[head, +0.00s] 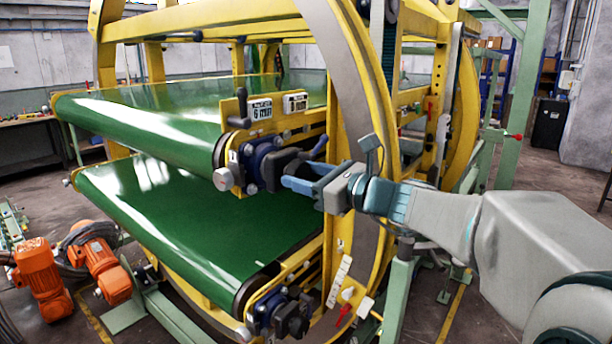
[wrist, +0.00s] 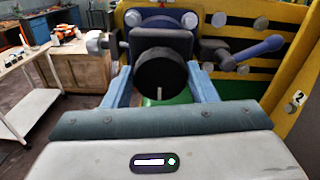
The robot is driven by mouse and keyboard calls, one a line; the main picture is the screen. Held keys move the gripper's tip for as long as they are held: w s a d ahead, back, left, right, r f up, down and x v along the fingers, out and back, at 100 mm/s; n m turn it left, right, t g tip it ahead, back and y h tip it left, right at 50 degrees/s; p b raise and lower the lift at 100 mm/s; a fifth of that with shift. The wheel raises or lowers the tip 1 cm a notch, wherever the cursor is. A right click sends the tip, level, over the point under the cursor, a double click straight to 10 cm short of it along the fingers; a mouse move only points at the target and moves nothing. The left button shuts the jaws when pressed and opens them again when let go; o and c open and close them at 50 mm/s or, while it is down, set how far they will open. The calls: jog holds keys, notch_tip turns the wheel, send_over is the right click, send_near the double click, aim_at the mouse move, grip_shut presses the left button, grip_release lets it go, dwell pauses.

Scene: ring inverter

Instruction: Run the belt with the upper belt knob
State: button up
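The upper belt knob (wrist: 161,76) is a round black knob with a white mark pointing down in the wrist view. It sits on a dark housing at the end of the upper green belt (head: 150,128). In the head view the dark drive unit (head: 272,168) shows, with the knob hard to make out. My gripper (head: 302,178) has blue fingers pointing at this unit. In the wrist view the fingers stand on either side of the knob with a visible gap, so it is open. Whether the tips reach past the knob's face is unclear.
The lower belt (head: 200,215) has a similar drive unit (head: 285,314) below. A lever with a blue-grey grip (wrist: 260,48) projects right of the knob, close to my fingers. The yellow ring (head: 350,110) stands close behind my gripper. Orange motors (head: 40,280) lie at lower left.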

jog(key=shift+f+b, duration=0.1)
jog(key=shift+b, duration=0.35)
jog(key=shift+w+d+f+m+b, duration=0.1)
jog(key=shift+f+m+b, duration=0.05)
jog(key=shift+m+b, duration=8.2)
jog(key=shift+f+m+b, duration=0.1)
jog(key=shift+m+b, duration=8)
jog(key=shift+m, duration=0.35)
jog(key=o, duration=1)
